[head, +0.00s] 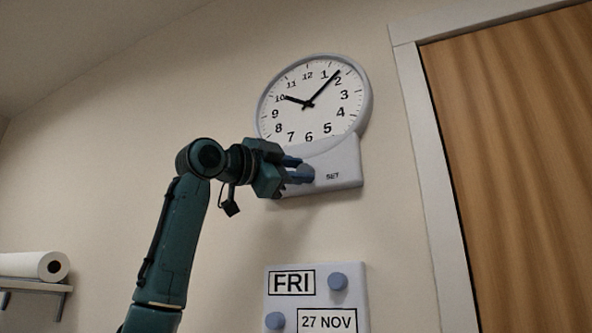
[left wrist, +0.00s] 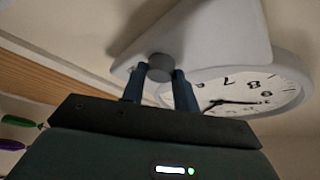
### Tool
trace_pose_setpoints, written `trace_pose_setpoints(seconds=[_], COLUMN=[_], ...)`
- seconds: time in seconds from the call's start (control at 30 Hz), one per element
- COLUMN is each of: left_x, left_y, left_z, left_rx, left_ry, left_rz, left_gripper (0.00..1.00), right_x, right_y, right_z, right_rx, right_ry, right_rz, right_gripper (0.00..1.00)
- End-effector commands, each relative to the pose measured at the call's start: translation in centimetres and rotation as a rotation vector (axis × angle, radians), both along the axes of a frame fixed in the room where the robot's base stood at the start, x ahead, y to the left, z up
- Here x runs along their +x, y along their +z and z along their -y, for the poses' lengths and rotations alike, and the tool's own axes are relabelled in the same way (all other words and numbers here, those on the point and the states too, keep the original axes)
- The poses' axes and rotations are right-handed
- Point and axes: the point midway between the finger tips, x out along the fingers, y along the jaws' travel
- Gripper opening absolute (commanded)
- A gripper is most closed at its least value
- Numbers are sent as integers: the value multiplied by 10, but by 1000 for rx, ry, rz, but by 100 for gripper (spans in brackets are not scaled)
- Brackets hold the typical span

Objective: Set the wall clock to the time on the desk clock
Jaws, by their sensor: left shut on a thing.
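The wall clock (head: 290,122) is round and white with a grey rim. Its short hand points near 10 and its long hand between 1 and 2. Below the dial is a pale housing (head: 345,163) marked SET, with a blue-grey knob (head: 305,174). My left gripper (head: 298,168) is shut on this knob. In the left wrist view the two fingers (left wrist: 157,84) stand on either side of the round knob (left wrist: 160,66), with part of the dial (left wrist: 275,88) to the right. The desk clock and my right gripper are not in view.
A calendar panel (head: 277,301) reading FRI and 27 NOV, with two round knobs, hangs below the clock. A wooden door (head: 515,150) with a white frame is at right. A paper roll (head: 30,265) lies on a shelf at lower left.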

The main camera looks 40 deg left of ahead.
Motion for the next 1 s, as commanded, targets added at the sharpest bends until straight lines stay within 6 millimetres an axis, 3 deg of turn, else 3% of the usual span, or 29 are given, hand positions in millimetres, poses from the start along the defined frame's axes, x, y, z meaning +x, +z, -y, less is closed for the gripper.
trace_pose_setpoints(seconds=[0.37, 1.0], left_x=[1, 2], left_y=[-5, -7], left_z=[3, 7], left_rx=[-178, -752], left_ry=[-3, -3], left_rz=[56, 237], left_gripper=[7, 7], right_x=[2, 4], right_y=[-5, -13], right_z=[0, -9], right_rx=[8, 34], right_ry=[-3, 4], right_rz=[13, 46], right_gripper=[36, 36])
